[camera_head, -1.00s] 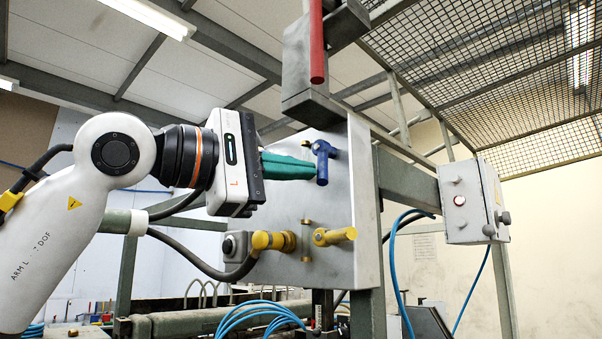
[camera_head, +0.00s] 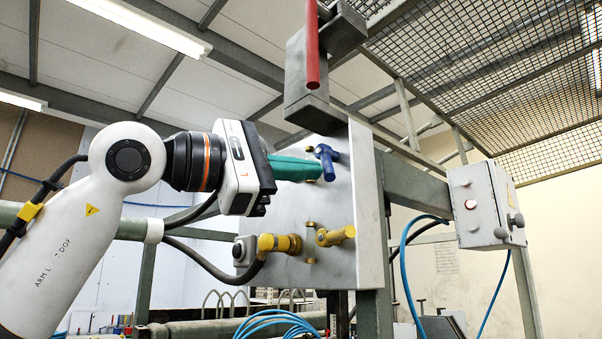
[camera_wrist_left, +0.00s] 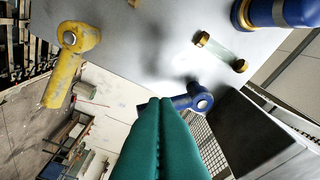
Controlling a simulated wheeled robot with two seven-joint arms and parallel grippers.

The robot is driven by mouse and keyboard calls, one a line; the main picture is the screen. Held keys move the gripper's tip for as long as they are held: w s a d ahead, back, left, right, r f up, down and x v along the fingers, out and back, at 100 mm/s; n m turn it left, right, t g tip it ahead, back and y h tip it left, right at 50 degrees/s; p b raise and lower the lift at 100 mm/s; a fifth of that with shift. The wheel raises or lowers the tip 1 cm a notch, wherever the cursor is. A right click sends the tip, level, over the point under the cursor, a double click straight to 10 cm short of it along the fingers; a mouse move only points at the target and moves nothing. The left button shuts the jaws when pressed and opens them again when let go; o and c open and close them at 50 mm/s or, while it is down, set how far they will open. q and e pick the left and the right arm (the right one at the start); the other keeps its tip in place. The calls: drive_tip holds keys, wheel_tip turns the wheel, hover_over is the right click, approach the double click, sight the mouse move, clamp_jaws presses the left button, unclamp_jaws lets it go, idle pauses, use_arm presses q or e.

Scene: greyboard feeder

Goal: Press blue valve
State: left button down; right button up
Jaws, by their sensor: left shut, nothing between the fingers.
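The blue valve (camera_head: 328,163) is on the upper part of a grey panel (camera_head: 345,200), its handle pointing down in the head view. My left gripper (camera_head: 320,169), with teal fingers, is shut and empty. Its tips are at the left side of the blue handle and seem to touch or nearly touch it. In the left wrist view, the closed fingertips (camera_wrist_left: 165,104) lie beside the blue valve (camera_wrist_left: 200,100) and overlap part of its handle. Whether there is contact cannot be told. My right gripper is not in view.
A yellow valve (camera_head: 336,236) and a yellow fitting (camera_head: 275,244) are lower on the panel. A red lever (camera_head: 312,45) hangs above. A grey control box (camera_head: 485,205) stands at right. In the wrist view, a glass tube (camera_wrist_left: 220,52) and a blue gold-banded fitting (camera_wrist_left: 275,13) show.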

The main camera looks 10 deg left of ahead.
sight(315, 150)
use_arm(q)
drive_tip(key=shift+s+d+n+t+b, duration=0.2)
drive_tip(key=shift+d+n+t+b, duration=0.15)
drive_tip(key=shift+n+b, duration=0.55)
drive_tip(key=shift+s+d+r+n+t+b, duration=0.15)
drive_tip(key=shift+n+b, duration=0.25)
drive_tip(key=shift+n, duration=0.35)
drive_tip(key=shift+s+d+r+n+t+b, duration=0.15)
drive_tip(key=shift+n+b, duration=0.25)
drive_tip(key=shift+n, duration=0.3)
drive_tip(key=shift+s+d+r+n+t+b, duration=0.15)
drive_tip(key=shift+n+b, duration=0.25)
drive_tip(key=shift+n, duration=0.35)
drive_tip(key=shift+s+d+r+n+t+y+b, duration=0.15)
drive_tip(key=shift+n+b, duration=0.1)
drive_tip(key=shift+n, duration=0.4)
drive_tip(key=shift+w+d+r+n+t+y+b, duration=0.1)
drive_tip(key=shift+n+t+b, duration=0.15)
drive_tip(key=shift+n, duration=0.35)
drive_tip(key=shift+s+d+r+n+t+y+b, duration=0.15)
drive_tip(key=shift+n+b, duration=0.1)
drive_tip(key=shift+n, duration=0.4)
drive_tip(key=shift+r, duration=0.15)
drive_tip(key=shift+w, duration=0.1)
idle(0.3)
